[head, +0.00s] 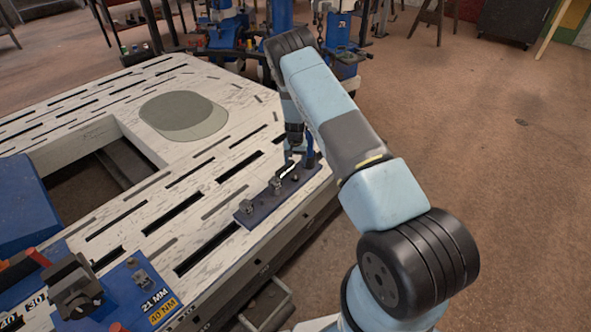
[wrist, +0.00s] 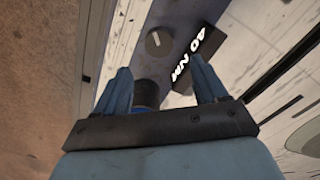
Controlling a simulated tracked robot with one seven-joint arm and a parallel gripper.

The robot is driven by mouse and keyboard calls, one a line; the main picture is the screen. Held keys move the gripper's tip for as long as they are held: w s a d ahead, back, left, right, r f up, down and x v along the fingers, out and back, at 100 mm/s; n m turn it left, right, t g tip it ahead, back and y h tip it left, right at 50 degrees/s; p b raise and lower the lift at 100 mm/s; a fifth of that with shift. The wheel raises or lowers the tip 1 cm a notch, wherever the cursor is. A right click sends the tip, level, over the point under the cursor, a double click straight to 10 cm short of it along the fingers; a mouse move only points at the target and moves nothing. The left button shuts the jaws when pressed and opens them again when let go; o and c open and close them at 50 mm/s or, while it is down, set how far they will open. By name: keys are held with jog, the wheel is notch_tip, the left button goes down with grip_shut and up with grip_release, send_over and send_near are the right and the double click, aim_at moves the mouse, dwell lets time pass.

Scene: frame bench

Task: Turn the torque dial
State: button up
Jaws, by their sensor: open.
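In the wrist view, a dark round dial (wrist: 158,42) with a pale pointer mark sits on a blue-grey plate (wrist: 185,12). A black label (wrist: 200,52) reading "40 NM" lies beside it. My gripper (wrist: 160,66) is open, its two blue fingers spread, with the dial just beyond the fingertips and apart from them. A dark cylindrical part (wrist: 148,93) shows between the fingers, partly hidden by the gripper body. In the head view, my gripper (head: 302,150) is over the far end of a blue plate (head: 262,208) at the bench edge; the dial cannot be made out clearly there.
A blue panel (head: 120,290) with "21 MM" and "40 NM" labels is at the front left. Brown floor (head: 500,200) lies open to the right; blue machinery stands behind.

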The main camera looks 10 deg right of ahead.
jog(key=shift+r, duration=2.8)
notch_tip(320, 180, up, 23)
jog(key=s+t, duration=0.1)
jog(key=s, duration=0.1)
jog(key=s+r+n+t+y, duration=0.1)
jog(key=s+r, duration=0.4)
jog(key=r, duration=0.4)
jog(key=s+r, duration=0.5)
jog(key=r, duration=0.4)
jog(key=s+r+n+t, duration=0.1)
jog(key=s+r, duration=0.6)
jog(key=s, duration=0.2)
jog(key=s+r+t, duration=0.1)
jog(key=s+r, duration=0.5)
jog(key=s, duration=0.3)
jog(key=s+d+r+n+t+h, duration=0.1)
jog(key=s+r, duration=0.1)
jog(key=s, duration=1.7)
jog(key=shift+s+d+n+t, duration=0.2)
jog(key=shift+d+n+t, duration=0.05)
jog(key=shift+n+t, duration=0.05)
